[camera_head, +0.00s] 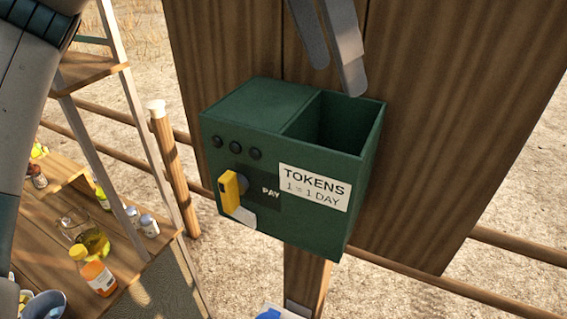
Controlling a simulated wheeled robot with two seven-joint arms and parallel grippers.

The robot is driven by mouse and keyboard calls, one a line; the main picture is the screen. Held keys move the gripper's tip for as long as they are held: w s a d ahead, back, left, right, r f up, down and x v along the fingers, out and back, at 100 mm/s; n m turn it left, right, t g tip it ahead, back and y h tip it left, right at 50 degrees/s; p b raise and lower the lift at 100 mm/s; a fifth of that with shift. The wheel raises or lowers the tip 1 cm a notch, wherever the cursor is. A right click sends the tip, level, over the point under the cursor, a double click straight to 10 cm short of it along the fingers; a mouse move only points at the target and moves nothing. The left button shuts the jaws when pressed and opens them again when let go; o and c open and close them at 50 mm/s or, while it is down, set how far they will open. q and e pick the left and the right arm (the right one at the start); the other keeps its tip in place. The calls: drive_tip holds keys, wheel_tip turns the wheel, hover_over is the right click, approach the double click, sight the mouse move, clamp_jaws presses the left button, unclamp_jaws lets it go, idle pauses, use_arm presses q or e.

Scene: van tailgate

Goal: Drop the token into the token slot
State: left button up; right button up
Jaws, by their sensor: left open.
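A dark green token box (263,217) is fixed to a wooden board and post, with a white "TOKENS 1 = 1 DAY" label on its front. Its right part is an open-topped compartment (337,122). A yellow piece with a small dark mark (228,192) stands out from the front left, beside the word "PAY"; I cannot tell whether it is the slot or a handle. My left gripper (336,78) hangs above the open compartment, fingers pointing down, apart and with nothing visible between them. No token can be made out. My right gripper is not in view.
The wooden board (455,130) stands close behind the box and fingers. At the left are a ladder (130,105), a capped wooden post (175,170) and a shelf with several bottles and jars (98,277). Wooden rails run behind. The space before the box is clear.

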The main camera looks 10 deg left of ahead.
use_arm(q)
drive_tip(key=b+v, duration=0.4)
drive_tip(key=v, duration=1.3)
drive_tip(key=shift+r, duration=0.15)
